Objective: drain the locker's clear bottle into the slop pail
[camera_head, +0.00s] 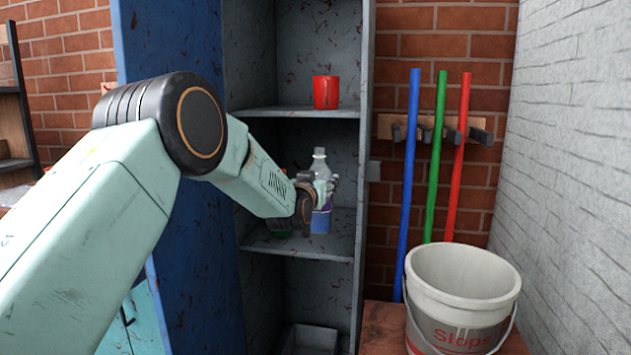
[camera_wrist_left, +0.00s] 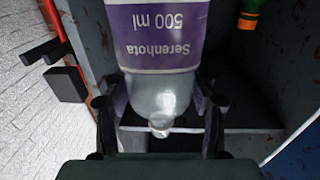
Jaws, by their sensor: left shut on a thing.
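The clear bottle (camera_head: 320,163) with a purple-blue label is upright at the locker's (camera_head: 366,130) middle shelf. My left gripper (camera_head: 325,191) is shut around it from the left. I cannot tell whether its base touches the shelf. The slop pail (camera_head: 462,275), white-grey and marked "Slops", stands at the lower right, open at the top. My right gripper is out of view.
A red mug (camera_head: 326,92) stands on the shelf above. A green bottle with an orange part (camera_wrist_left: 249,14) is beside the clear bottle, mostly hidden by my arm in the head view. Blue (camera_head: 408,190), green (camera_head: 436,160) and red (camera_head: 458,160) poles lean behind the pail.

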